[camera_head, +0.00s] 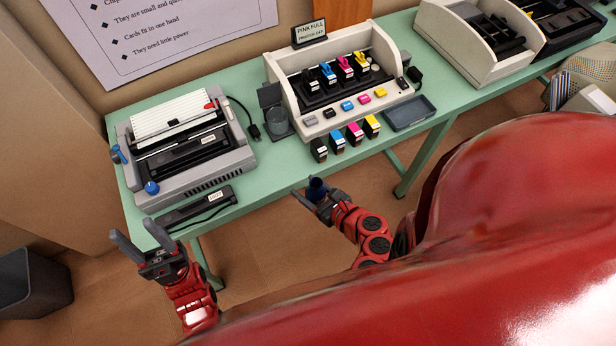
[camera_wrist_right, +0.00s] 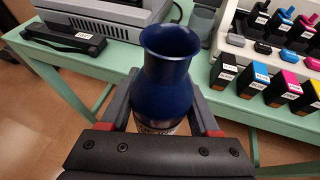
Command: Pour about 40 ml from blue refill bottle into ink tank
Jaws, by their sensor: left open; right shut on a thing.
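My right gripper (camera_head: 314,196) is shut on the blue refill bottle (camera_head: 317,187), which it holds in front of the table's near edge. In the right wrist view the bottle (camera_wrist_right: 168,85) stands about upright between the fingers, its wide mouth open at the top. The ink tanks are in the cream printer (camera_head: 295,93): a black, a blue (camera_head: 327,72), a pink and a yellow one in its carriage. The blue tank also shows in the right wrist view (camera_wrist_right: 284,18). My left gripper (camera_head: 143,243) is open and empty, off the table's front left corner.
Several ink cartridges (camera_head: 354,134) stand in a row in front of the printer. A grey tray (camera_head: 409,113) lies to their right. A grey cup (camera_head: 280,119) is left of the printer. A dot-matrix printer (camera_head: 184,148) and a labelled black bar (camera_head: 200,210) take up the left. Another cream machine (camera_head: 466,58) stands further right.

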